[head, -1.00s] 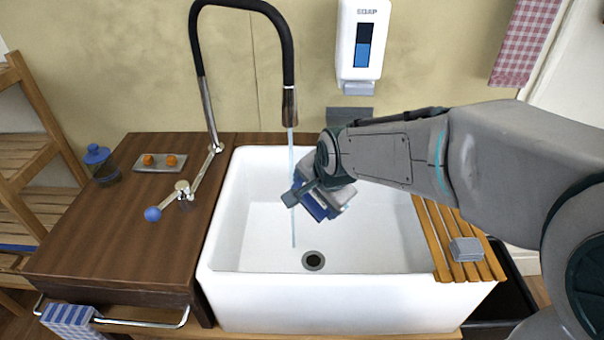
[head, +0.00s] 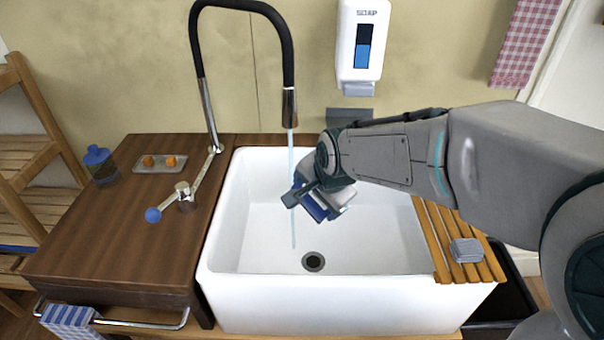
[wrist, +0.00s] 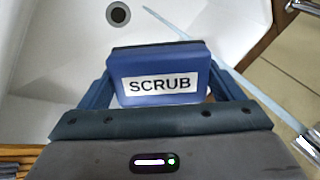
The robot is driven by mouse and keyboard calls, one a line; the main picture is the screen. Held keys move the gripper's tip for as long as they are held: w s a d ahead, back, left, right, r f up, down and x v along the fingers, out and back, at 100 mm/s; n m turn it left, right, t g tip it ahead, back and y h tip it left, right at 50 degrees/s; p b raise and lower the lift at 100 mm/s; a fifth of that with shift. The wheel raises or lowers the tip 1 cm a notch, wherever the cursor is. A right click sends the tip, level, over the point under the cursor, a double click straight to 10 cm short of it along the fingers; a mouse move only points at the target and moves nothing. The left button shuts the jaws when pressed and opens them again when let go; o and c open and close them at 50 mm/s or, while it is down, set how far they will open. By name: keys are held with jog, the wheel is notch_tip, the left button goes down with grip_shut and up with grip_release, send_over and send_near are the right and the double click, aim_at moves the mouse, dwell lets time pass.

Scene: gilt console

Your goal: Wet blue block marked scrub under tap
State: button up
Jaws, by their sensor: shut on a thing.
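The blue block marked SCRUB (wrist: 160,62) is between the fingers of my gripper (wrist: 160,85) in the wrist view, its white label facing the camera. A dark layer shows along its far edge. In the head view my gripper (head: 312,200) is over the white sink, shut on the block (head: 322,206), which is mostly hidden by the gripper. The tap (head: 289,108) is running. Its thin stream (head: 293,225) falls right at the left side of my gripper; I cannot tell whether it touches the block. In the wrist view the stream (wrist: 172,24) passes just beyond the block.
The sink (head: 250,300) has a drain (head: 313,261). A lever with a blue knob (head: 153,215), a tray with orange pieces (head: 145,167) and a jar (head: 100,163) are on the left counter. A grey block (head: 466,250) lies on the right slats (head: 440,262). A soap dispenser (head: 361,45) hangs behind.

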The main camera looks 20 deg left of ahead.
aim_at(321, 206)
jog(key=shift+r, duration=0.1)
jog(key=shift+s+d+r+p, duration=0.45)
jog(key=shift+s+d+r, duration=0.25)
jog(key=shift+s+r, duration=0.35)
jog(key=shift+s+d+r+p, duration=0.45)
jog(key=shift+s+d+r, duration=0.25)
jog(key=shift+s+r, duration=0.3)
jog(key=shift+f, duration=0.1)
jog(key=shift+d, duration=0.1)
